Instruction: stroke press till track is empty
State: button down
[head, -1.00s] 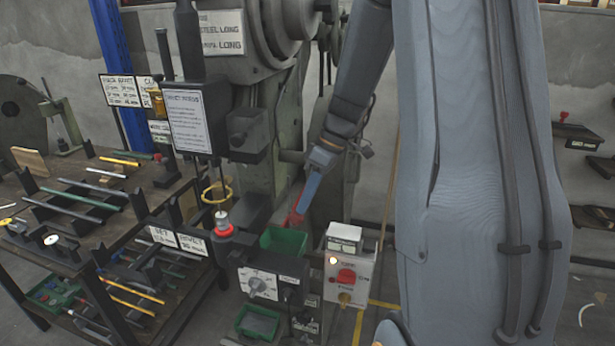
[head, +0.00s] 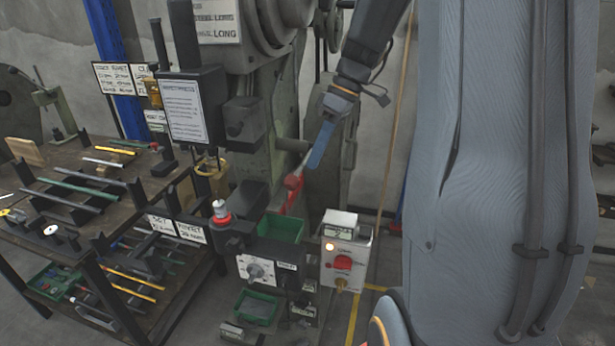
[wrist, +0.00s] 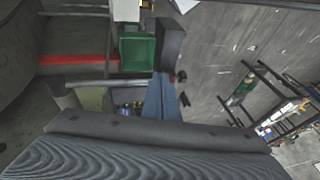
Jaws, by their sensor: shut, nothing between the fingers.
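The press (head: 205,105) stands at the centre left of the head view, with a printed sheet on its dark head. Below the head is a post with a white top and red collar (head: 221,216). A red bar (head: 292,190) sticks up behind the green bin (head: 281,229); the wrist view shows a red bar (wrist: 85,61) left of the green bin (wrist: 137,53). My gripper (head: 311,166) is shut and empty, pointing down just above and right of the red bar's top. It also shows in the wrist view (wrist: 160,76). I cannot make out the track or its contents.
A control box (head: 346,258) with a lit orange lamp and red knob stands right of the press front. A lower green tray (head: 256,308) sits below. A workbench (head: 85,215) with rods fills the left. Floor is open at right.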

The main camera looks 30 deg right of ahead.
jog(key=shift+s+b+v, duration=0.2)
jog(key=shift+b+v, duration=0.1)
jog(key=shift+v, duration=1.7)
jog(key=shift+a+r, duration=0.1)
jog(key=shift+a, duration=0.1)
jog(key=s+a+f+m+h, duration=0.5)
jog(key=s+a+f+m, duration=0.4)
jog(key=s+a+f, duration=0.4)
notch_tip(320, 180, down, 2)
jog(key=shift+s+t, duration=0.15)
jog(key=shift+t, duration=0.15)
dwell(1.7)
